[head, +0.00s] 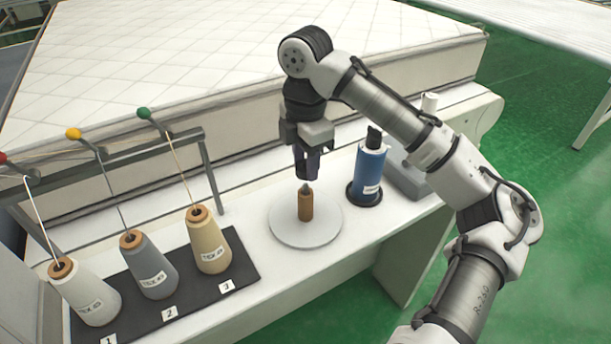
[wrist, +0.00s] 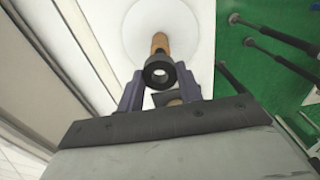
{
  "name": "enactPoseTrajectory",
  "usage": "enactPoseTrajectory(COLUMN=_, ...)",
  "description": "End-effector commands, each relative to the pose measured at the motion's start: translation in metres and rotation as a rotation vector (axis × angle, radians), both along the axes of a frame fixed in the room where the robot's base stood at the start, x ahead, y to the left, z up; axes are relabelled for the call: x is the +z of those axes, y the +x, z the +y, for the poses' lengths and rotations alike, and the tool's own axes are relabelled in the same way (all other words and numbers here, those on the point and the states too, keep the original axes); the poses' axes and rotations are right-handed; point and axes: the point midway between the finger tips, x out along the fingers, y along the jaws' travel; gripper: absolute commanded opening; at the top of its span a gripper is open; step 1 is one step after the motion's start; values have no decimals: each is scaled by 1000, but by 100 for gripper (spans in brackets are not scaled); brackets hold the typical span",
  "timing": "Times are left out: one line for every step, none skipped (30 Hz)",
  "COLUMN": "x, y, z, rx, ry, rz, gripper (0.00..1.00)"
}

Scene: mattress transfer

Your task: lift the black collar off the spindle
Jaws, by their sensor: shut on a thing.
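The black collar (wrist: 159,72) is a short dark ring with a hole through it, held between the two fingers of my gripper (wrist: 160,88) in the wrist view. In the head view my gripper (head: 307,168) points down and is shut, and its fingers mostly hide the collar. The spindle (head: 305,204) is a brown upright post with a grey tip on a round white plate (head: 283,234). The collar is over the spindle's tip; whether a small gap separates them I cannot tell. The spindle also shows beyond the collar in the wrist view (wrist: 160,43).
A blue spool (head: 369,175) with a black top stands close right of the plate, beside a grey block (head: 408,180). Several thread cones stand on a black mat (head: 180,310) at left under a rail (head: 110,160). A white mattress (head: 200,60) lies behind.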

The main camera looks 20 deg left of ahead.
Motion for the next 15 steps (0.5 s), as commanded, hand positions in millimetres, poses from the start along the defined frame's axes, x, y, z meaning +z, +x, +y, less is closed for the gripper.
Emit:
enactPoseTrajectory(x=14, y=1, z=0, rx=-1, ry=-2, rz=-7, gripper=13)
enactPoseTrajectory(x=23, y=1, z=0, rx=-2, ry=-2, rz=-7, gripper=13)
enactPoseTrajectory(x=34, y=1, z=0, rx=-2, ry=-1, rz=-8, gripper=13)
enactPoseTrajectory(x=42, y=0, z=0, rx=-2, ry=-2, rz=-7, gripper=13)
enactPoseTrajectory(x=51, y=1, z=0, rx=-2, ry=-3, rz=-7, gripper=13)
enactPoseTrajectory(x=62, y=0, z=0, rx=-1, ry=-2, rz=-7, gripper=13)
enactPoseTrajectory(x=70, y=0, z=0, rx=-1, ry=-1, rz=-7, gripper=13)
enactPoseTrajectory(x=77, y=0, z=0, rx=-1, ry=-2, rz=-6, gripper=13)
enactPoseTrajectory(x=87, y=1, z=0, rx=-2, ry=-1, rz=-7, gripper=13)
enactPoseTrajectory(x=94, y=0, z=0, rx=-1, ry=-1, rz=-6, gripper=13)
enactPoseTrajectory(x=100, y=0, z=0, rx=-2, ry=-1, rz=-6, gripper=13)
enactPoseTrajectory(x=109, y=0, z=0, rx=0, ry=-1, rz=-4, gripper=13)
enactPoseTrajectory(x=114, y=0, z=0, rx=0, ry=-1, rz=-4, gripper=13)
enactPoseTrajectory(x=119, y=0, z=0, rx=-1, ry=-1, rz=-4, gripper=13)
enactPoseTrajectory(x=125, y=0, z=0, rx=0, ry=0, rz=-4, gripper=13)
